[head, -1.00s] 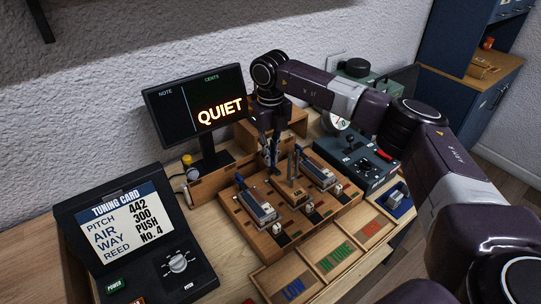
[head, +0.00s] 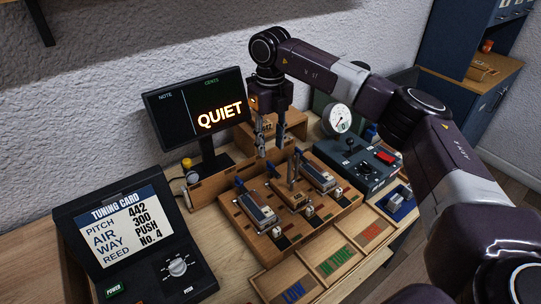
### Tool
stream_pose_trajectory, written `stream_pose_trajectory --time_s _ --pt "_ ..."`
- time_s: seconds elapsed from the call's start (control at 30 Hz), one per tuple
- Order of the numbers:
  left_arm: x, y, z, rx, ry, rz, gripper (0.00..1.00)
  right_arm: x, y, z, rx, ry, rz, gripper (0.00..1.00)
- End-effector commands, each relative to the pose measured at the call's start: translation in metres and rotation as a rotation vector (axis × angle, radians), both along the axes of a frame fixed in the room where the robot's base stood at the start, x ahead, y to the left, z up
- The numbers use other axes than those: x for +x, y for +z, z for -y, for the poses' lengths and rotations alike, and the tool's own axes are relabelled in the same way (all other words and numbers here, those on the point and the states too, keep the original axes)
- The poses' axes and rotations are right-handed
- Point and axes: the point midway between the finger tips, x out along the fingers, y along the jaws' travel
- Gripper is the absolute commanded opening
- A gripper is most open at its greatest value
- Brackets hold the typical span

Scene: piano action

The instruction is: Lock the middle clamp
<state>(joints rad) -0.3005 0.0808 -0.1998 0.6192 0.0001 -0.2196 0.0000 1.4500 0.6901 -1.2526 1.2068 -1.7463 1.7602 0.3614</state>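The wooden fixture board (head: 262,243) sits on the bench with three clamp stations side by side. The middle clamp (head: 271,170) has a blue-tipped lever; a slim upright piece (head: 291,172) stands just to its right. The left station (head: 257,209) and the right station (head: 319,176) each hold a grey block and have blue levers. My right gripper (head: 270,150) points down just above and behind the middle lever. Its fingers are apart and nothing shows between them. Whether it touches the lever is hard to tell. My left gripper is out of view.
A monitor reading QUIET (head: 197,108) stands behind left, with a tuning card panel (head: 125,225) at front left. A control box with a joystick (head: 357,165) and a round gauge (head: 338,119) are at right. Labelled trays (head: 333,262) lie in front of the board.

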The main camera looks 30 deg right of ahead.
Motion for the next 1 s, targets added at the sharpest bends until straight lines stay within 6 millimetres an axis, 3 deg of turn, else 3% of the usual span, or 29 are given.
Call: stream_pose_trajectory --time_s 0.1,0.33,1.0 --pt "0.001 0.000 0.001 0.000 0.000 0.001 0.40 0.001 0.026 0.000 0.000 0.000 0.003 0.34" --pt "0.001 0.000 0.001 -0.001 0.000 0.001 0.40 0.001 0.055 0.000 0.000 -0.001 0.001 0.34" --pt "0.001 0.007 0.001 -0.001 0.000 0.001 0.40 0.000 0.066 0.000 0.000 0.000 -0.001 0.34"
